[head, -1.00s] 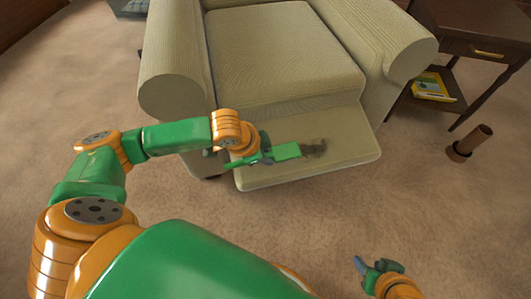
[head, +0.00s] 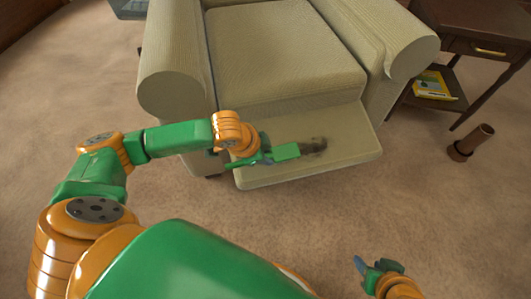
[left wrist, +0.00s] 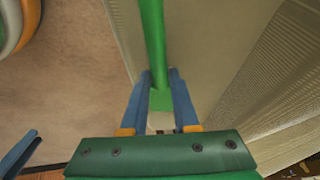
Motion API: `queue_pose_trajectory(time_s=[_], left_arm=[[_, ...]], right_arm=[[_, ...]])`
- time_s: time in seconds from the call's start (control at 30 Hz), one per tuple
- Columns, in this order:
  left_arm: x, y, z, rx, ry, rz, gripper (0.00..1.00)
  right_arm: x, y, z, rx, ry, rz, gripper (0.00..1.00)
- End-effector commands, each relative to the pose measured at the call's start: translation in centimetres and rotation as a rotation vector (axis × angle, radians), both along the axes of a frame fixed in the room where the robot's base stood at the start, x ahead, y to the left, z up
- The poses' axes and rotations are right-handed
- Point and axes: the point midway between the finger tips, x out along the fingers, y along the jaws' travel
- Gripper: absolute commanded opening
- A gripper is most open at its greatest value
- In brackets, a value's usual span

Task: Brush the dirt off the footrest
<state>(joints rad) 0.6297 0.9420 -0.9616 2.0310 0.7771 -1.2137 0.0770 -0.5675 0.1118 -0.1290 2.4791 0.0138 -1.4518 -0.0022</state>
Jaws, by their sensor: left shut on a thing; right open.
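The footrest (head: 345,165) is the beige padded panel extended from the front of the armchair (head: 285,50). A dark smudgy patch (head: 316,146) shows on its top; I cannot tell how much is dirt and how much is bristles. My left gripper (head: 264,158) is over the left part of the footrest, shut on a green brush (head: 286,152) that points right, its end at the dark patch. In the left wrist view the green handle (left wrist: 154,45) runs between the blue fingers (left wrist: 158,85). My right gripper (head: 368,268) is open and empty above the carpet.
A dark wooden side table (head: 472,50) with a yellow-green book (head: 432,85) on its shelf stands right of the armchair. A brown cylindrical object (head: 472,142) is on the carpet below it. The carpet in front of the footrest is clear.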

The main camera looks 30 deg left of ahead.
Motion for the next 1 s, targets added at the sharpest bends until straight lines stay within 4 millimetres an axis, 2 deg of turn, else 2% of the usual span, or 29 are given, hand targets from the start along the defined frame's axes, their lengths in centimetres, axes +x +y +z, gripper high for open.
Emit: queue_pose_trajectory(time_s=[0.4,0.57,0.83,1.0], left_arm=[[0.2,0.0,-0.6,0.000,0.000,0.000,0.00],[1.3,-1.4,-0.2,-0.002,-0.001,-0.002,0.00],[2.4,-2.7,-0.6,0.001,-0.001,0.000,0.00],[3.7,-4.2,-0.7,0.000,0.001,-0.001,0.00]], right_arm=[[0.0,0.0,-0.1,0.000,0.000,0.000,0.47],[0.0,0.0,1.0,0.000,0.000,0.000,0.47],[0.0,0.0,1.3,0.000,0.000,0.000,0.47],[0.0,0.0,1.8,0.000,0.000,0.000,0.47]])
